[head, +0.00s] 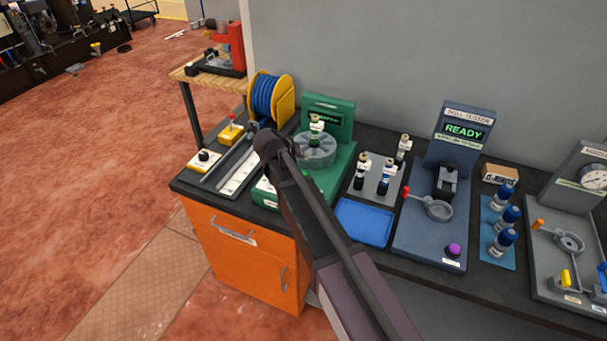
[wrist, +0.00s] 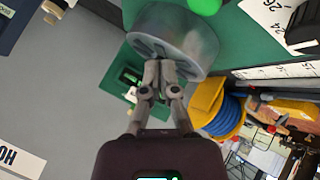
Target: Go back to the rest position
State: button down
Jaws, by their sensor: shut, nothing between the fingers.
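My arm reaches up from the bottom of the head view over the bench, and its end covers part of the green machine (head: 340,178). In the wrist view my gripper (wrist: 159,66) is shut with nothing between its fingertips. The fingertips show in front of the grey round drum (wrist: 180,38) of the green machine; I cannot tell whether they touch it. In the head view the drum (head: 315,150) has a small white and green part (head: 316,126) above it.
A blue cable spool (head: 271,97) stands behind left. Right of the green machine are a grey plate (head: 375,190) with small fittings, a blue tray (head: 364,222) and a pull tester (head: 443,210) reading READY. Open floor (head: 110,130) lies left of the orange cabinet (head: 240,255).

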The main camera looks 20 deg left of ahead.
dwell(0.4)
jog(key=s+d+f+m+g, duration=0.1)
jog(key=s+d+g, duration=0.1)
jog(key=d, duration=0.9)
jog(key=s+d+f+m+g, duration=0.1)
jog(key=s+d+f+g, duration=0.1)
jog(key=d, duration=1)
jog(key=s+d+f+m+g+y, duration=0.1)
jog(key=s+d, duration=0.3)
jog(key=d, duration=0.7)
jog(key=shift+d+f+g, duration=0.2)
jog(key=shift+f+g, duration=0.3)
jog(key=shift+g, duration=0.3)
jog(key=s+d+m+g+y, duration=0.1)
jog(key=s+d+y, duration=0.1)
jog(key=s+d, duration=0.6)
jog(key=shift+s+d+f+g+y, duration=0.2)
jog(key=shift+d+f+g+y, duration=0.15)
jog(key=shift+d, duration=0.35)
jog(key=shift+s, duration=0.1)
